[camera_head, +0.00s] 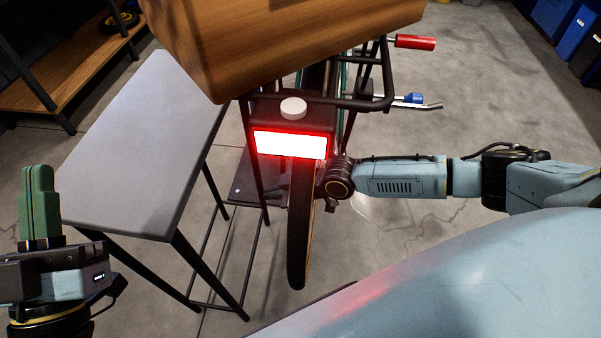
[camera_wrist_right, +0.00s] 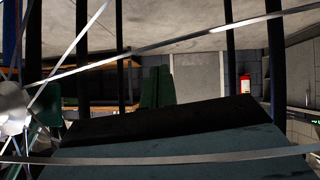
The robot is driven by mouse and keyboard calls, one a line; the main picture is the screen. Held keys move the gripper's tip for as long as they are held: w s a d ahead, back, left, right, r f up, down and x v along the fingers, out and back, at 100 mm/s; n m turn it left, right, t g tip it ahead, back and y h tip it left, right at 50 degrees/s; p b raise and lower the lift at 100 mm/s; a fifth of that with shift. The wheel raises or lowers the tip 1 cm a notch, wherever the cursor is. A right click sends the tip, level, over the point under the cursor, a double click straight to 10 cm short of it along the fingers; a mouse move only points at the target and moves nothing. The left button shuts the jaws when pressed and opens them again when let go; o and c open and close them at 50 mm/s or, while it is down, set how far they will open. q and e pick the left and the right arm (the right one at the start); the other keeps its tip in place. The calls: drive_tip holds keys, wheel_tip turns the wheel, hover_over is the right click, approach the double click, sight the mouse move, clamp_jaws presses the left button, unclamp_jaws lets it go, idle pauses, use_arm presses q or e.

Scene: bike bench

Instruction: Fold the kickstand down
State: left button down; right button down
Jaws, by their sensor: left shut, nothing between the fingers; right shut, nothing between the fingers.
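The bike stands with its rear wheel (camera_head: 297,245) toward me, under a lit red-and-white tail light (camera_head: 290,145). I cannot make out the kickstand for certain in either view. My right arm comes in from the right, its wrist close beside the wheel; its fingers are hidden in the head view. In the right wrist view my right gripper (camera_wrist_right: 157,87) has its green fingers shut and empty, with thin silver spokes (camera_wrist_right: 180,43) crossing close to the camera. My left gripper (camera_head: 38,205) is shut and empty, pointing up at the lower left, far from the bike.
A wooden box (camera_head: 290,45) sits above the rear wheel and hides much of the bike. A grey-topped table (camera_head: 140,140) stands left of the wheel, its legs close to it. A red handlebar grip (camera_head: 415,42) shows beyond. Floor at the right (camera_head: 470,105) is clear.

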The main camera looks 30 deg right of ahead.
drive_tip(key=s+d+r+m+g, duration=0.1)
drive_tip(key=s+d+r, duration=0.2)
drive_tip(key=d+r, duration=0.2)
wheel_tip(320, 180, up, 3)
drive_tip(key=shift+d+r+y, duration=0.15)
drive_tip(key=shift+d+y, duration=0.15)
idle(0.5)
